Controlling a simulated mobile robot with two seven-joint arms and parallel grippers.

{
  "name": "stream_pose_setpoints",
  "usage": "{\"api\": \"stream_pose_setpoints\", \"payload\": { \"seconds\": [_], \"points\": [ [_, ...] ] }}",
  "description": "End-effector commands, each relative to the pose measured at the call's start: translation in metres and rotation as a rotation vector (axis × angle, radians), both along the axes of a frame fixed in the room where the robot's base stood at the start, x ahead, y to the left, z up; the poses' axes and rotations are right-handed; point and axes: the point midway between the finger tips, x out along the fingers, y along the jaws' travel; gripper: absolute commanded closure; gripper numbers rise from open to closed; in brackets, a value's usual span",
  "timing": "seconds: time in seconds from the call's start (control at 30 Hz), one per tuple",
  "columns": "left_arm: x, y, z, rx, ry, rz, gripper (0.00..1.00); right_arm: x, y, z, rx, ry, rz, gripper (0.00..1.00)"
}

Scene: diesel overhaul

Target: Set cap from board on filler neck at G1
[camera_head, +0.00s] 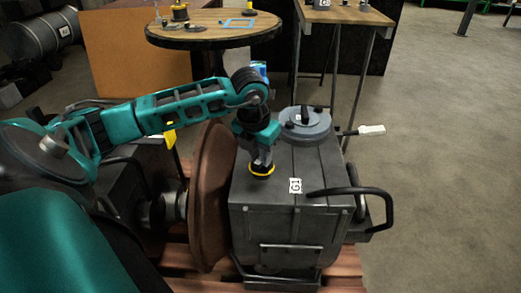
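My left gripper (261,157) reaches in from the left and points down over the top of the grey engine block (292,228). Its fingers are around a dark cap with a yellow rim (262,171), at the top's left front part. The cap is at or just above the top surface; I cannot tell whether it touches. A white G1 label (295,186) is on the block, just right of the cap. No filler neck shows; the cap and gripper cover that spot. My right gripper is not in view.
A round grey cover (305,124) with a black knob sits on the block's rear. A black bar handle (388,200) juts out right, and a large rusty disc (212,197) stands left. A round table (213,31) and a wooden table (343,14) hold small items behind.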

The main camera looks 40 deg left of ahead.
Motion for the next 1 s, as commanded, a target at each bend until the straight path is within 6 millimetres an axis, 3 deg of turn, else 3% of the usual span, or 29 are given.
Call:
{"api": "stream_pose_setpoints", "payload": {
  "seconds": [0.23, 0.57, 0.83, 1.0],
  "points": [
    [0.000, 0.000, 0.000, 0.000, -0.001, 0.000, 0.53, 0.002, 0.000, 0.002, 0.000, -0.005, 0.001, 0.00],
    [0.000, 0.000, 0.000, 0.000, 0.000, 0.000, 0.53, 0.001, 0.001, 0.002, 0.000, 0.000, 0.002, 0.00],
    [-0.009, -0.001, 0.054, 0.003, -0.004, -0.001, 0.53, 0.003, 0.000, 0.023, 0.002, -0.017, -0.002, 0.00],
    [-0.017, -0.003, 0.090, 0.002, -0.004, -0.001, 0.53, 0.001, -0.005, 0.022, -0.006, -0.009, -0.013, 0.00]
  ]
}}
